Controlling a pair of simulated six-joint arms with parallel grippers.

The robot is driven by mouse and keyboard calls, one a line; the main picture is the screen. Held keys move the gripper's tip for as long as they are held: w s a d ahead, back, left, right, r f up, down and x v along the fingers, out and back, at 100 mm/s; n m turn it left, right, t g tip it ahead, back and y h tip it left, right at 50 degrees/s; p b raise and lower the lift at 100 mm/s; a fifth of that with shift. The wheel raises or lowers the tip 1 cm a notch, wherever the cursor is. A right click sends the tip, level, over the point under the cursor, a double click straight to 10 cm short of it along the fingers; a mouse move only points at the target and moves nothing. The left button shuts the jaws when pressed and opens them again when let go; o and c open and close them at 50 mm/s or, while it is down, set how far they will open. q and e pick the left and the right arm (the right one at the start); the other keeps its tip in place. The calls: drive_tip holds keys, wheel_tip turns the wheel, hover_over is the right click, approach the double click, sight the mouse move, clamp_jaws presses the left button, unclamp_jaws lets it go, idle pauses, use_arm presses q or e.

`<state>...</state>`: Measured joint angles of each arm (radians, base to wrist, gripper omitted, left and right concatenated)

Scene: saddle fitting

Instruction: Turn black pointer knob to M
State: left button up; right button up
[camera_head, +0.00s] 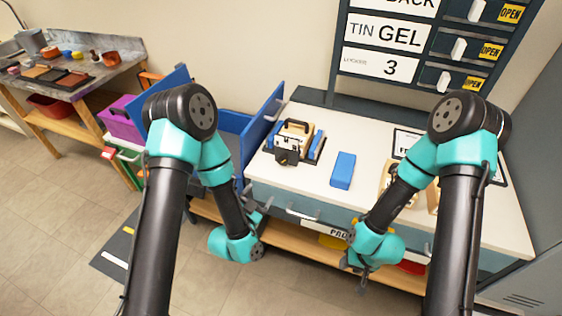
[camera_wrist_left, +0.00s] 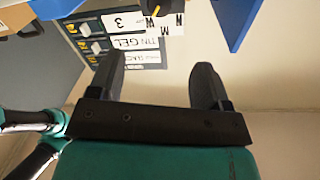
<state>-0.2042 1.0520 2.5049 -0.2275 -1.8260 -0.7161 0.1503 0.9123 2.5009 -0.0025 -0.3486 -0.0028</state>
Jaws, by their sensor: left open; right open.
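The black pointer knob (camera_wrist_left: 155,7) is partly in view at the top edge of the left wrist view, among white letter cards, including an M card (camera_wrist_left: 165,30). Which letter it points at is not clear. In the head view the left gripper (camera_head: 261,207) is in front of the white-topped counter's left part. My right gripper (camera_head: 364,281) is open, low in front of the counter.
The white counter (camera_head: 275,184) holds a boxy device with a black handle (camera_head: 294,135) and a blue block (camera_head: 342,170). A blue upright panel (camera_head: 262,130) stands at its left. A dark board with word cards (camera_head: 387,34) rises behind. Floor is clear in front.

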sight(282, 162)
use_arm(q)
drive_tip(key=shift+w, duration=0.15)
drive_tip(key=x, duration=1.7)
drive_tip(key=shift+c, duration=0.4)
drive_tip(key=c, duration=0.8)
drive_tip(key=shift+c, duration=0.2)
drive_tip(key=shift+n, duration=0.4)
drive_tip(key=n, duration=0.2)
drive_tip(key=shift+n, duration=0.3)
drive_tip(key=n, duration=0.4)
drive_tip(key=shift+t, duration=0.3)
